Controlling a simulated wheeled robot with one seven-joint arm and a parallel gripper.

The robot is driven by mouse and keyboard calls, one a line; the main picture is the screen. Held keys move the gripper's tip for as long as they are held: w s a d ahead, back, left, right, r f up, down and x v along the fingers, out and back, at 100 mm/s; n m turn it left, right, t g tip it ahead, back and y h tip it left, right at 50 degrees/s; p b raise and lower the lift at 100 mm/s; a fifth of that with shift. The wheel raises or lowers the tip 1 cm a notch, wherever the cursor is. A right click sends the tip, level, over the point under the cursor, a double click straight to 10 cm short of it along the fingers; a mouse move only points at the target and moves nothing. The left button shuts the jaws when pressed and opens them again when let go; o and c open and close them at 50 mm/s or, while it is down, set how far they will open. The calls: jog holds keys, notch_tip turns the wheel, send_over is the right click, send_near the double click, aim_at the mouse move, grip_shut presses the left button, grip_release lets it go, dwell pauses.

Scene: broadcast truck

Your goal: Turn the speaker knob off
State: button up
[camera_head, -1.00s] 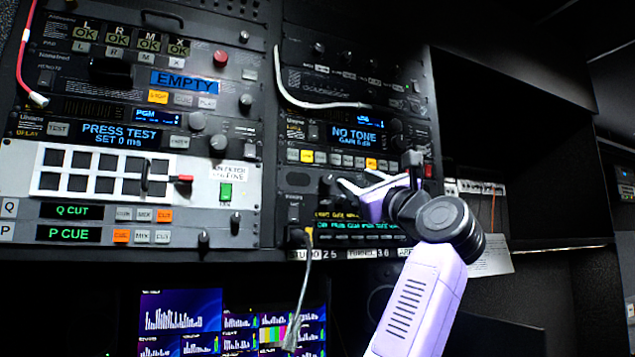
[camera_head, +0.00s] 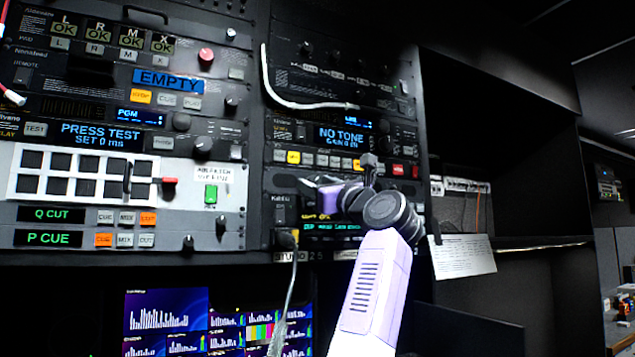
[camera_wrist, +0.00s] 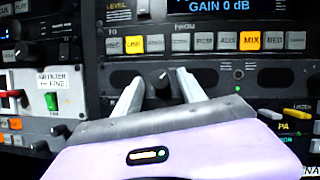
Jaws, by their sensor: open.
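A small black knob (camera_wrist: 160,80) with a light pointer mark sits on a dark rack panel (camera_wrist: 265,76) with dark oval areas either side, in the wrist view. No label on it can be read, so I cannot confirm that it is the speaker knob. My gripper (camera_wrist: 158,77) is open, with one finger on each side of the knob and a gap visible on both sides. In the head view my gripper (camera_head: 318,190) is up against the rack front and hides the knob.
A row of lit buttons (camera_wrist: 190,42) runs just above the knob. A panel with small switches (camera_wrist: 290,118) lies below right. A white cable (camera_head: 290,103) hangs higher up, and a grey cable (camera_head: 288,290) hangs below. An open dark shelf (camera_head: 500,130) is at right.

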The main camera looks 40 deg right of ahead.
grip_shut()
